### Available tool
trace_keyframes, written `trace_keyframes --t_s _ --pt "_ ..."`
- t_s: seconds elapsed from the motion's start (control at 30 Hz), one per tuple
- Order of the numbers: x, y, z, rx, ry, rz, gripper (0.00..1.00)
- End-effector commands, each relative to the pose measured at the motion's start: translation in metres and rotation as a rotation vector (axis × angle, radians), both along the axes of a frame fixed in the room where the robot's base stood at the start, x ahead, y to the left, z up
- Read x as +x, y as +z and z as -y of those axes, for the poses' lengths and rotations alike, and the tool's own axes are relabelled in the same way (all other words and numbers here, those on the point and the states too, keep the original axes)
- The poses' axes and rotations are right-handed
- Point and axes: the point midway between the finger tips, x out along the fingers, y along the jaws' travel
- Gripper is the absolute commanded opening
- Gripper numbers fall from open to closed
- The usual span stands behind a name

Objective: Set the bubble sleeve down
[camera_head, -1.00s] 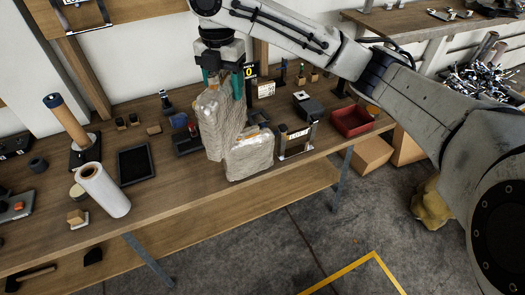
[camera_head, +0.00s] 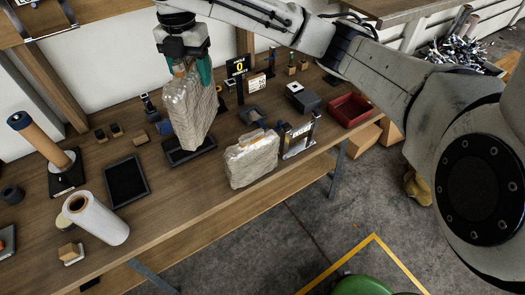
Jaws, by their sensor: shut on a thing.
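My gripper (camera_head: 186,72), with teal fingers, is shut on the top of a bubble sleeve (camera_head: 190,112), a tall, translucent, beige-grey wrapped pack. The sleeve hangs nearly upright, slightly tilted, over a dark flat plate (camera_head: 206,144) on the wooden workbench (camera_head: 190,207). Its lower edge overlaps the plate in the picture; I cannot tell whether they touch. A second, similar wrapped pack (camera_head: 252,162) stands on the bench near the front edge, to the right and apart from the held one.
A black tray (camera_head: 126,181), a white roll (camera_head: 97,218) and a brown roll on a stand (camera_head: 40,140) are to the left. A display reading 0 (camera_head: 239,66), a metal-framed holder (camera_head: 299,137) and a red bin (camera_head: 350,110) are to the right. Bare bench lies in front of the plate.

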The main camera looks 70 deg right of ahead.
Motion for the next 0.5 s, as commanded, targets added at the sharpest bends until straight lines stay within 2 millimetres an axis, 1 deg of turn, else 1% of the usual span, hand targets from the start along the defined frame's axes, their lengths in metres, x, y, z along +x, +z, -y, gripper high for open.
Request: trace_keyframes --t_s 0.03,0.2,0.3,0.43,0.5 --pt "0.000 -0.011 -0.001 0.003 0.001 -0.003 0.16" --pt "0.000 -0.025 -0.001 0.003 0.001 -0.003 0.16" --pt "0.000 -0.038 -0.001 0.002 0.001 -0.002 0.16" --pt "0.000 -0.049 -0.001 0.002 0.001 -0.002 0.16" --pt "-0.001 -0.060 -0.001 0.003 0.001 -0.003 0.16"
